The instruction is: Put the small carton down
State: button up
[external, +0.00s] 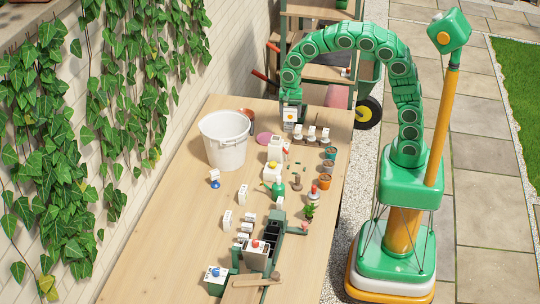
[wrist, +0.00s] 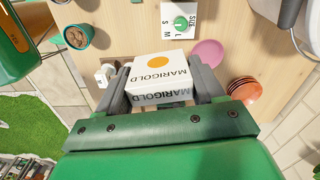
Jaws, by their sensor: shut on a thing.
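The small carton (wrist: 158,68) is white with an orange dot and the word MARIGOLD on it. My gripper (wrist: 164,76) is shut on it, with one grey finger on each side. In the external view my gripper (external: 291,101) points down at the far end of the table, and the carton (external: 290,116) shows beneath it. I cannot tell whether the carton's underside touches the table (external: 175,205); the fingers and my gripper's body hide part of it.
A white bucket (external: 223,146), a pink saucer (external: 263,139) and terracotta saucers (external: 246,113) stand to the left. Small white cartons (external: 311,132) stand just right of the held one. Several pots (external: 325,181) line the right edge. The near left of the table is clear.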

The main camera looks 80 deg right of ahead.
jog(key=s+d+m, duration=0.2)
jog(key=d, duration=0.5)
send_over(267, 140)
jog(key=shift+w+f, duration=0.15)
jog(key=shift+f, duration=8.9)
jog(key=shift+f, duration=0.1)
jog(key=o, duration=1)
notch_tip(267, 140, up, 12)
jog(key=shift+r, duration=0.1)
